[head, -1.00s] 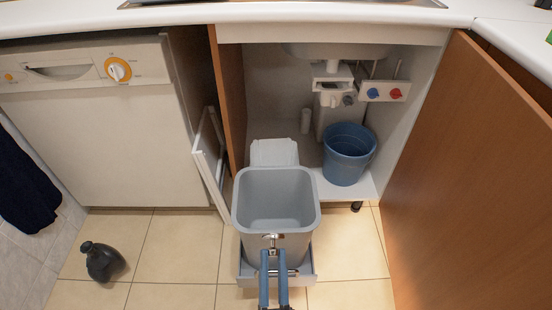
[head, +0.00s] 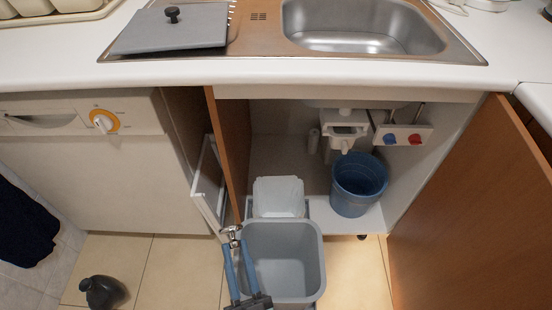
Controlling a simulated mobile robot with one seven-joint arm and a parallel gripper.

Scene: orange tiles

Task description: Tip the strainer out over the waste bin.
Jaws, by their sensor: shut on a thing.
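My gripper (head: 232,244) has two blue fingers, shut on the strainer (head: 232,232), a small metallic piece at the fingertips. The strainer is seen at the left rim of the waste bin, overlapping it in the picture; I cannot tell its height above the rim or whether it holds anything. The waste bin (head: 321,250) is a grey open-topped tub, standing pulled out in front of the open sink cupboard. Its visible inside looks empty, and its front left part is hidden behind my gripper.
A pale piece (head: 278,196) stands behind the bin. A blue bucket (head: 359,186) is in the cupboard on the right. Cupboard doors stand open either side. A dark jug-like object (head: 102,292) lies on the tiles. The sink (head: 362,28) is above.

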